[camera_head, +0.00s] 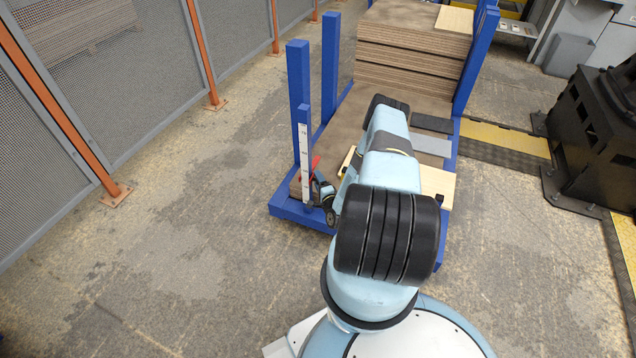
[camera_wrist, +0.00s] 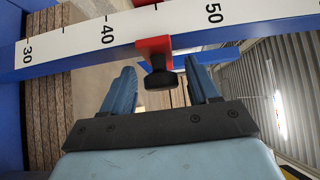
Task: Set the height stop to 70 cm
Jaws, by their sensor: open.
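The height stop (camera_wrist: 153,46) is a red slider with a black knob (camera_wrist: 158,80), on a blue post with a white scale (camera_wrist: 120,33). In the wrist view it sits between the 40 and 50 marks, around 45. My gripper (camera_wrist: 161,66) is open, with one blue finger on each side of the knob; I cannot tell whether either finger touches it. In the head view, red parts of the stop (camera_head: 315,162) show low on the scale post (camera_head: 304,140), partly hidden by my gripper.
The post stands at the corner of a blue rack (camera_head: 284,209) with tall uprights. Stacked boards (camera_head: 410,50) lie at its back. A mesh fence (camera_head: 150,50) runs along the left. The floor (camera_head: 190,220) between fence and rack is clear. A black machine (camera_head: 600,140) stands at right.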

